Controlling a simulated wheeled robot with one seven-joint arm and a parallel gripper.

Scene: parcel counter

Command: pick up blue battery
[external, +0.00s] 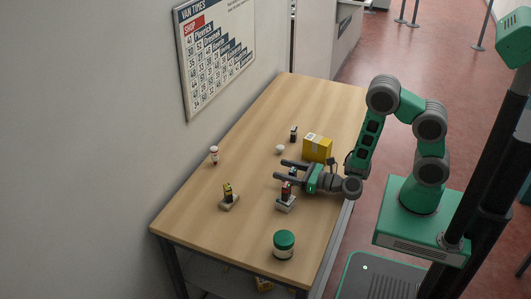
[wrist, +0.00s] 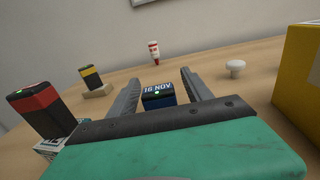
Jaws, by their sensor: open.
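The blue battery (wrist: 158,98), a dark blue block with a "16 NOV" label and a green light on top, stands between the two fingers of my gripper (wrist: 159,80) in the wrist view. Its lower part is hidden behind the gripper body. In the external view my gripper (external: 281,169) reaches low over the table from the right, its fingers apart and pointing left. The blue battery (external: 293,170) shows there only as a small dark patch between the fingers. I cannot tell whether either finger touches it.
A red-and-black battery (external: 287,187) on a small block is close beside my gripper. A yellow-topped battery (external: 227,190) stands farther left. A yellow box (external: 317,146), white knob (external: 280,150), dark item (external: 294,134), bottle (external: 214,154) and green-lidded jar (external: 284,246) also stand on the table.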

